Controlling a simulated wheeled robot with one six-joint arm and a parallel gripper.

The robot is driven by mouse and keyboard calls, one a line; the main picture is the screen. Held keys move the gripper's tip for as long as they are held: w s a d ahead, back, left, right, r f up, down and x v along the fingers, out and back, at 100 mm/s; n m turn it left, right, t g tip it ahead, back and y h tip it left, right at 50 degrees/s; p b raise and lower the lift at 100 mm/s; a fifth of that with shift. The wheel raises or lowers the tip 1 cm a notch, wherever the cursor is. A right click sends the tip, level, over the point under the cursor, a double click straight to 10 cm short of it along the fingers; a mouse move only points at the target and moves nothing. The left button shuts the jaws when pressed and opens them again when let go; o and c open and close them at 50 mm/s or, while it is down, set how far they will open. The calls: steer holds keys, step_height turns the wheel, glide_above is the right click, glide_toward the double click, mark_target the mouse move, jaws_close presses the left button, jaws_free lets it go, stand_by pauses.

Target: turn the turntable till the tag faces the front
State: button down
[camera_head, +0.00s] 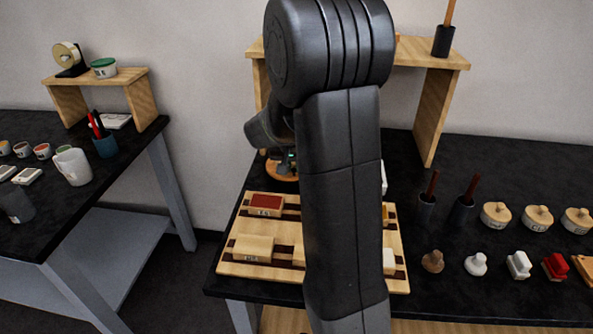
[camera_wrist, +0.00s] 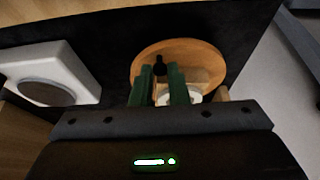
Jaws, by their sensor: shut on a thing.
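The turntable (camera_wrist: 205,58) is a round wooden disc on the dark bench in the wrist view. Part of its edge shows in the head view (camera_head: 279,173), left of my arm, which hides the rest. A small black knob (camera_wrist: 160,66) stands at the disc's left side. My gripper (camera_wrist: 166,80) has its green fingers closed around this knob. A pale round thing (camera_wrist: 193,96) shows on the disc, partly hidden behind the right finger. I cannot make out the tag in either view.
A white block with a round grey recess (camera_wrist: 50,75) stands left of the turntable in the wrist view. A wooden tray (camera_head: 233,262) with stamp-like blocks lies in front, in the head view. A wooden shelf (camera_head: 437,105) stands behind. Pots and stamps fill the bench's right.

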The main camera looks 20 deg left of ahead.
mark_target(273, 167)
steer(key=shift+s+a+m+h+b, duration=0.25)
steer(key=shift+a+m+h+b, duration=0.25)
steer(key=shift+m+b, duration=0.45)
steer(key=shift+s+a+m+h+b, duration=0.3)
steer(key=shift+a+m+b, duration=0.3)
steer(key=shift+m+b, duration=0.35)
steer(key=shift+a+m+h+b, duration=0.35)
steer(key=shift+a+m, duration=0.3)
steer(key=shift+m, duration=0.45)
steer(key=shift+a+m+h+b, duration=0.25)
steer(key=shift+a+m+h, duration=0.3)
steer(key=shift+m, duration=0.55)
steer(key=shift+w+a+r+m+g+h+p, duration=0.1)
steer(key=shift+w+a+m+g+h+p, duration=0.15)
steer(key=shift+a+m, duration=0.6)
steer(key=shift+w+a+m+g+h+p, duration=0.15)
steer(key=shift+a+m+g+h+p, duration=0.2)
steer(key=shift+m, duration=0.9)
steer(key=shift+w+a+m+g+h+p, duration=0.15)
steer(key=shift+w+a+m+g+p, duration=0.2)
steer(key=shift+m, duration=0.4)
steer(key=shift+w+a+m+g+h+p, duration=0.1)
steer(key=shift+w+a+m+g+p, duration=0.15)
steer(key=shift+m+p, duration=0.35)
steer(key=shift+w+a+m+g+h+p, duration=0.2)
steer(key=shift+a+m+p, duration=0.15)
steer(key=shift+m, duration=0.5)
steer(key=shift+a, duration=0.1)
steer(key=c, duration=1.4)
jaws_free()
